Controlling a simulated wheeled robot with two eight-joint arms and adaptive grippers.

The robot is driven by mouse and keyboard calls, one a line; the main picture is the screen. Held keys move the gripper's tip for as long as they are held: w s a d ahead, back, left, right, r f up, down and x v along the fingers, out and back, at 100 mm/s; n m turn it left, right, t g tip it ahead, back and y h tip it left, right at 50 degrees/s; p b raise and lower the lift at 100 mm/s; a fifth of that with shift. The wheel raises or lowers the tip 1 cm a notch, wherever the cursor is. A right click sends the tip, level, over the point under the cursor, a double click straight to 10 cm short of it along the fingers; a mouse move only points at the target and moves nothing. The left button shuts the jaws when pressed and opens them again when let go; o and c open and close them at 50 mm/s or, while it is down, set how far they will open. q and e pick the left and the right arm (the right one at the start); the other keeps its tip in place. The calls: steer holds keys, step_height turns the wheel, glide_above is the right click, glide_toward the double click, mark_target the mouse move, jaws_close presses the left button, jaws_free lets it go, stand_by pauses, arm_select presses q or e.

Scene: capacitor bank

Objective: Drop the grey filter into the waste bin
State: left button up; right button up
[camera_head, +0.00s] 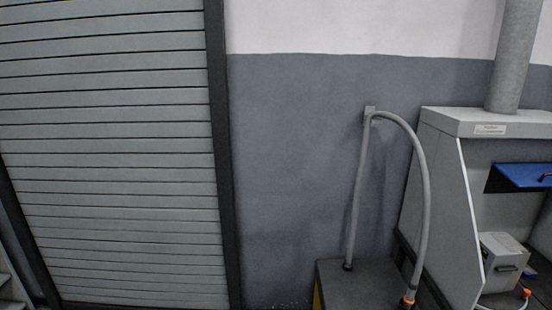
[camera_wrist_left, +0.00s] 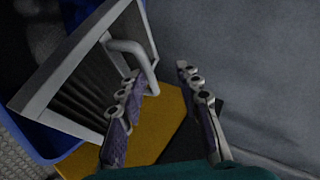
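The grey filter (camera_wrist_left: 98,62) shows in the left wrist view, a tilted light-grey frame with dark pleats and a curved grey handle (camera_wrist_left: 138,56). It lies across the blue waste bin (camera_wrist_left: 28,138), whose blue walls show at its upper and lower left. How far the filter sits inside the bin I cannot tell. My left gripper (camera_wrist_left: 165,98) is open, its two fingers well apart. The left finger overlaps the handle's lower end in the picture; whether they touch is unclear. The head view shows neither filter, bin nor grippers.
The head view shows a roller shutter (camera_head: 120,150), a dark cabinet with a looped hose (camera_head: 424,185), and a grey machine (camera_head: 440,220) at right.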

arm_select(q)
steer(key=s+a+r+p, duration=0.1)
steer(key=a+r, duration=0.3)
steer(key=r, duration=0.7)
steer(key=s+a+r+p, duration=0.2)
steer(key=a+r+p, duration=0.1)
steer(key=r, duration=0.7)
steer(key=s+a+r+p, duration=0.2)
steer(key=a+r, duration=0.3)
steer(key=r, duration=0.6)
steer(key=shift+a+r+p, duration=0.15)
steer(key=shift+r+p, duration=0.15)
steer(key=shift+p, duration=0.3)
